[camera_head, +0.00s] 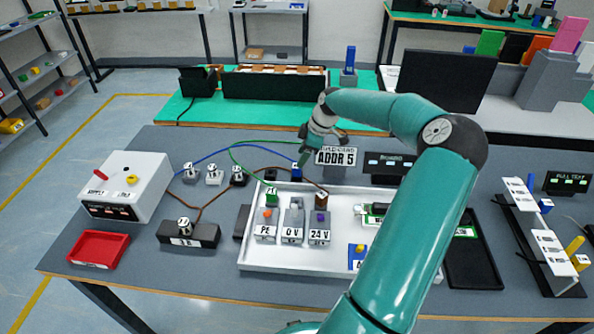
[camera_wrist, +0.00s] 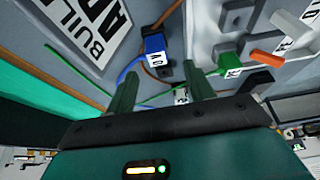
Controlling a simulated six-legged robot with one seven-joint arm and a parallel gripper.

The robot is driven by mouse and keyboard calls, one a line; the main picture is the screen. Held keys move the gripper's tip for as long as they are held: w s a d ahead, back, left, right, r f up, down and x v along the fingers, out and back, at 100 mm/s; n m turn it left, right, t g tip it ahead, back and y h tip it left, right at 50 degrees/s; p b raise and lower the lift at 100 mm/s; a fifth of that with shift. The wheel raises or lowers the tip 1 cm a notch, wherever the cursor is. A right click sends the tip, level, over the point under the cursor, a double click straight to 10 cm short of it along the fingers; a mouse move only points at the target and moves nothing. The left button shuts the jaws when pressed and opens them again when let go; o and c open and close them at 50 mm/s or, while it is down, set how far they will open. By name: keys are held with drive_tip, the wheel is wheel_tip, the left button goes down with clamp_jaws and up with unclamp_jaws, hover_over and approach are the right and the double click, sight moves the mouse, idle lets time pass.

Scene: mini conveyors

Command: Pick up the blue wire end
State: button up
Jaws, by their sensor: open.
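In the wrist view the blue wire end (camera_wrist: 155,46) shows a white label reading "0 V". My gripper (camera_wrist: 162,72) is open, its two dark green fingers apart and pointing toward the blue block. The block appears beyond the fingertips, nearer the left finger, and is not held. In the head view my gripper (camera_head: 306,157) is just above and behind the block, partly hidden by my wrist.
The white tray (camera_head: 262,268) holds grey terminals labelled PE, 0 V and 24 V. A green wire end (camera_head: 271,196) and brown wires lie close by. The "ADDR 5" sign (camera_head: 337,157) stands right beside my gripper. A red bin (camera_head: 99,249) is at the front left.

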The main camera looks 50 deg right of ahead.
drive_tip(key=shift+d+x, duration=0.15)
drive_tip(key=shift+x, duration=1.4)
drive_tip(key=shift+d+x, duration=0.15)
drive_tip(key=shift+x, duration=1.35)
drive_tip(key=c, duration=1.1)
drive_tip(key=shift+r, duration=0.55)
wheel_tip(320, 180, up, 2)
drive_tip(key=shift+s+r, duration=0.1)
drive_tip(key=shift+r, duration=0.05)
drive_tip(key=s+a+r, duration=0.6)
drive_tip(key=a, duration=0.1)
drive_tip(key=s+a+r, duration=0.3)
drive_tip(key=shift+a+r, duration=0.1)
drive_tip(key=shift+a, duration=0.2)
